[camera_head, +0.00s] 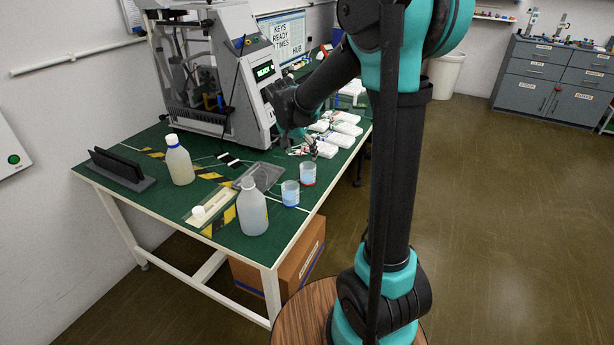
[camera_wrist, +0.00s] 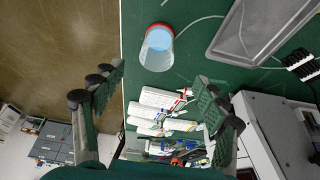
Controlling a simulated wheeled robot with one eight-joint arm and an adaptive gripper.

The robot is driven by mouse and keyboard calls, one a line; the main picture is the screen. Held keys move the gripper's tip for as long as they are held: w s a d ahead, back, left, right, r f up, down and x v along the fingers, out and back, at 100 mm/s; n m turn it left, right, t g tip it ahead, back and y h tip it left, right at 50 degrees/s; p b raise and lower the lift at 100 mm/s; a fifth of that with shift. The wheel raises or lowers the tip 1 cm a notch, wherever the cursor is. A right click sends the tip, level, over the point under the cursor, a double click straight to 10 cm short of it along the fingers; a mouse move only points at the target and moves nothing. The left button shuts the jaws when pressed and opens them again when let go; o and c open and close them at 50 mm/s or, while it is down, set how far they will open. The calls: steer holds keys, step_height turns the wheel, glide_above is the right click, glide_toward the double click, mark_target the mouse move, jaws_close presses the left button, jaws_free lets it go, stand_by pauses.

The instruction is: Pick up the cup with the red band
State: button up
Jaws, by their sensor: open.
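The cup with the red band (camera_head: 308,174) stands upright on the green table near its right edge, behind a similar cup with a blue band (camera_head: 290,194). In the wrist view the red-banded cup (camera_wrist: 157,50) shows above and between my fingers, with bluish contents and the red band toward the top of the picture. My gripper (camera_wrist: 160,88) is open and empty, its two dark green padded fingers spread wide. In the head view my gripper (camera_head: 306,145) is beyond the cup, over the white keypads, partly hidden by my arm. It is apart from the cup.
White keypads (camera_wrist: 160,108) lie below the cup in the wrist view. A grey tray (camera_head: 261,176) lies left of the cup. The floor at right is clear.

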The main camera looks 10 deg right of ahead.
glide_above(308, 174)
steer(key=w+a, duration=0.1)
step_height(308, 174, down, 5)
steer(key=shift+a+f, duration=0.15)
steer(key=shift+f, duration=0.05)
steer(key=shift+x, duration=3)
steer(key=c, duration=1.1)
steer(key=shift+r, duration=0.15)
